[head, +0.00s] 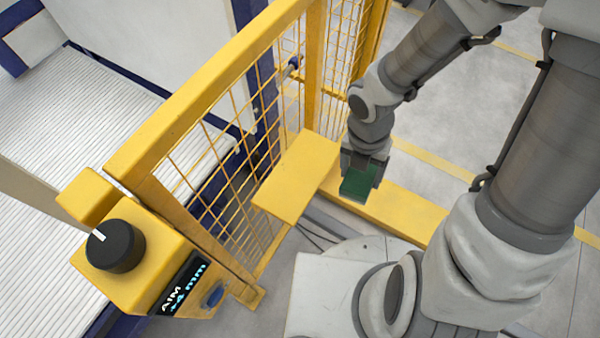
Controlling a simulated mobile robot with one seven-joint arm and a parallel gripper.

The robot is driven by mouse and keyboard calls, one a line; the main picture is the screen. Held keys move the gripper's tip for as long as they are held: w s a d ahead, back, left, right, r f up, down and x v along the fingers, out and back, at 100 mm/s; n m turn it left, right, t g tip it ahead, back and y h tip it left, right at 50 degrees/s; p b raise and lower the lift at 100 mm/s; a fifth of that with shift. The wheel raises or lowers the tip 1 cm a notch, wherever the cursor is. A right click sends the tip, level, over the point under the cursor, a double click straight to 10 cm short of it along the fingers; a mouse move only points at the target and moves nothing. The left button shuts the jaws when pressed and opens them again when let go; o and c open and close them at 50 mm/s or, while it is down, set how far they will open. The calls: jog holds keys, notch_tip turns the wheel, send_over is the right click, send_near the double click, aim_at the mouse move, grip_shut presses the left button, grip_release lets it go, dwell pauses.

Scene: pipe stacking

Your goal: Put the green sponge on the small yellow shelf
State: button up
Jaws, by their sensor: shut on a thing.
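The green sponge (357,185) is held between the fingers of my gripper (361,178), which is shut on it. My gripper points down. The small yellow shelf (298,177) is a flat yellow plate beside the mesh fence. In the head view the sponge shows just right of the shelf's right edge. I cannot tell the height of the sponge over the shelf from this one view. The shelf's top looks bare. The upper part of the sponge is hidden by the fingers.
A yellow mesh fence (157,130) stands left of the shelf. A yellow control box (150,260) with a black knob (115,246) is at the lower left. A yellow beam (400,212) runs low behind my gripper. A white ribbed conveyor (75,120) lies beyond the fence.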

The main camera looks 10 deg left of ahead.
jog(key=a, duration=0.1)
jog(key=w, duration=0.1)
jog(key=a+y, duration=0.1)
jog(key=shift+w+a+r+m, duration=0.15)
jog(key=shift+a+r+m, duration=0.15)
jog(key=shift+a+m, duration=0.1)
jog(key=b, duration=0.4)
send_over(300, 173)
notch_tip(300, 173, down, 7)
jog(key=shift+r, duration=0.1)
notch_tip(300, 173, down, 4)
jog(key=shift+a+b, duration=0.1)
jog(key=shift+b, duration=0.45)
jog(key=o, duration=1.1)
jog(key=shift+o, duration=0.2)
jog(key=shift+r, duration=0.1)
